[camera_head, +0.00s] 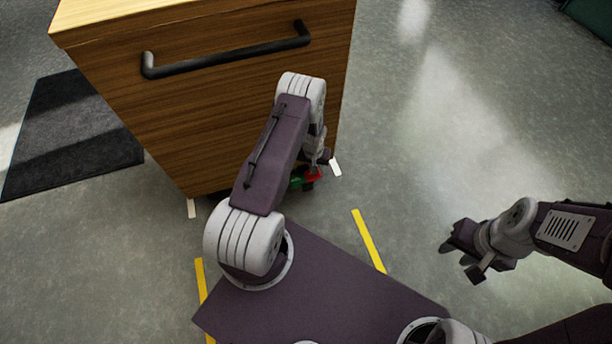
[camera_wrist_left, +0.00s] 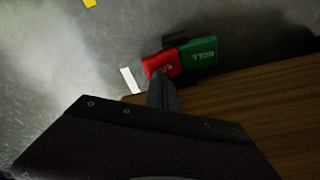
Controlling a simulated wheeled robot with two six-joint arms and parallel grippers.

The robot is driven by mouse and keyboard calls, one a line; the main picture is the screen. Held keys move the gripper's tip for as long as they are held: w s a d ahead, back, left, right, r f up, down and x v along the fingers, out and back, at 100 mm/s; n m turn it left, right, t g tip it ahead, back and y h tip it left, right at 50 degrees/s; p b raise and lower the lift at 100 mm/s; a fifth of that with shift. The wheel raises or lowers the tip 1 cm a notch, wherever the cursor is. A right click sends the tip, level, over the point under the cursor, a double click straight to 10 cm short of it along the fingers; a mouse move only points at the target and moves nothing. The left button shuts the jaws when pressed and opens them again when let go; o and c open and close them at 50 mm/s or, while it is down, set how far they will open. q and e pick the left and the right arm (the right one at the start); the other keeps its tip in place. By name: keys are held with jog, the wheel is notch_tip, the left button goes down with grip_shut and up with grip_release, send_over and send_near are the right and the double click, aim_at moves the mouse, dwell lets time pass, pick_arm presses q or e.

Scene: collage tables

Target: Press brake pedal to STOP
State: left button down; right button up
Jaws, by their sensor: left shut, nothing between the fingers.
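A red pedal (camera_wrist_left: 162,64) and a green pedal (camera_wrist_left: 199,53) sit side by side at the foot of the wooden cabinet. The green one reads ROLL; lettering on the red one is partly covered. In the head view the red pedal (camera_head: 313,174) and green pedal (camera_head: 297,180) show small beneath my left arm. My left gripper (camera_wrist_left: 159,80) is shut and empty, its fingertips overlapping the red pedal's near edge in the left wrist view. I cannot tell whether they touch it. My right gripper (camera_head: 463,261) is open and empty, over the floor at right.
The wooden cabinet (camera_head: 190,110) with a black bar handle (camera_head: 228,55) stands close in front of my left arm. White floor marks (camera_head: 335,167) lie by its corners. Yellow strips (camera_head: 369,240) mark the floor. A dark mat (camera_head: 75,135) lies left. The right floor is clear.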

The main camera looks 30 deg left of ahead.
pick_arm(q)
jog(key=shift+f+b, duration=1.05)
jog(key=shift+f, duration=0.3)
dwell(0.4)
notch_tip(320, 180, up, 7)
jog(key=p, duration=0.6)
jog(key=shift+r, duration=0.15)
dwell(0.3)
